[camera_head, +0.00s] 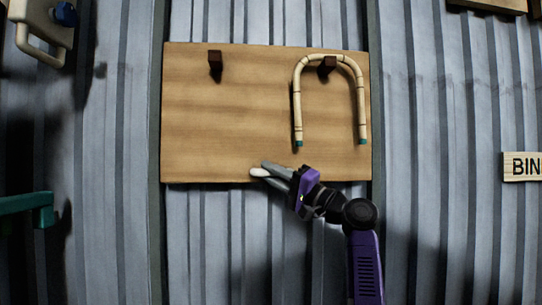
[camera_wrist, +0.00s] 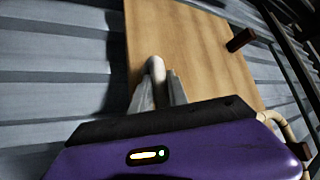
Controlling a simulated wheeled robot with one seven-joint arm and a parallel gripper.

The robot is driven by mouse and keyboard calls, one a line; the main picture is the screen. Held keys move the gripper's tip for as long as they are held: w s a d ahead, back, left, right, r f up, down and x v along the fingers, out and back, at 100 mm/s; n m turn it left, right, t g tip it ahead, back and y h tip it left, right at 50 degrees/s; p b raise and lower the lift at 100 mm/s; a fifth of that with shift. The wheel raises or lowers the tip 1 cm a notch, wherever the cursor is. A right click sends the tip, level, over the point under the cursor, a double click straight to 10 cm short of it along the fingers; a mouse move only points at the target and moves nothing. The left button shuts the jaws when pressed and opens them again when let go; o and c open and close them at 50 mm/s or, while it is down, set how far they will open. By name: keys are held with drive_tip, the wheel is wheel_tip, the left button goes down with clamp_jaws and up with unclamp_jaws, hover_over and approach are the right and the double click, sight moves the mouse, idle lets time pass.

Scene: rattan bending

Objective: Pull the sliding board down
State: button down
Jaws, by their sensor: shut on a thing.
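The sliding board (camera_head: 225,115) is a wide light-wood panel upright against the corrugated wall, between two vertical grey rails. A small pale handle (camera_head: 256,172) is at its lower edge, near the middle. My gripper (camera_head: 268,171) reaches up from the lower right and is shut on this handle. In the wrist view the rounded handle (camera_wrist: 155,66) shows between my two grey fingers, with the board (camera_wrist: 195,45) behind it.
Two dark pegs stick out of the board, one at the left (camera_head: 215,60). A U-shaped rattan piece (camera_head: 297,100) with green ends hangs over the right one. A sign (camera_head: 521,166) is at the right, a green bar (camera_head: 25,203) at the left. The wall below the board looks clear apart from my arm.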

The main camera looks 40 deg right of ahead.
wheel_tip(320, 180, down, 23)
drive_tip(key=b, duration=1.1)
drive_tip(key=shift+w+a, duration=0.2)
drive_tip(key=shift+a, duration=0.2)
drive_tip(key=shift+r, duration=0.15)
drive_tip(key=c, duration=1.3)
unclamp_jaws()
drive_tip(key=shift+s+d+r, duration=0.1)
drive_tip(key=shift+d, duration=0.1)
drive_tip(key=v, duration=0.7)
drive_tip(key=shift+s, duration=0.3)
